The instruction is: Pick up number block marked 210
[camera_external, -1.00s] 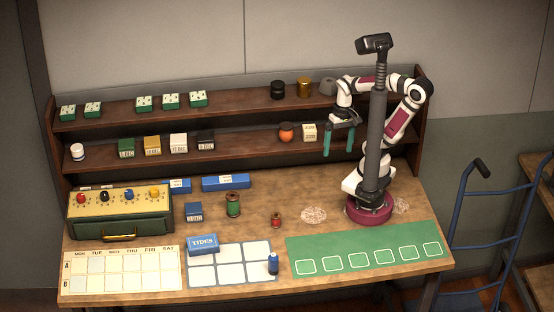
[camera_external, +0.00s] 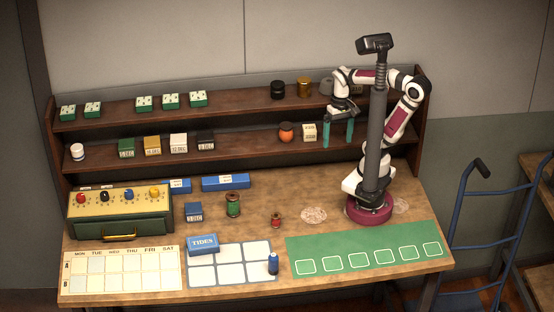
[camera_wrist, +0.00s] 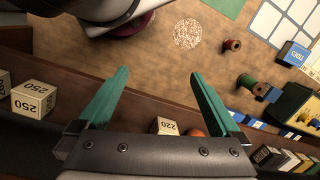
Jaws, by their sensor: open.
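I cannot make out a number block marked 210 in either view. A cream block marked 220 (camera_external: 309,131) sits on the lower shelf, left of my gripper; it also shows in the wrist view (camera_wrist: 167,126) between the finger bases. A cream block marked 250 (camera_wrist: 34,98) shows at the left of the wrist view, with part of another block (camera_wrist: 3,82) cut off at the edge. My gripper (camera_external: 338,137) is open and empty, its green fingers pointing down in front of the lower shelf. The fingers also show apart in the wrist view (camera_wrist: 159,74).
An orange round object (camera_external: 286,132) stands left of the 220 block. Several small boxes (camera_external: 152,145) line the lower shelf farther left. Dark and gold jars (camera_external: 304,86) stand on the upper shelf. The table holds spools (camera_external: 233,204) and a green mat (camera_external: 300,245). My arm hides the shelf's right part.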

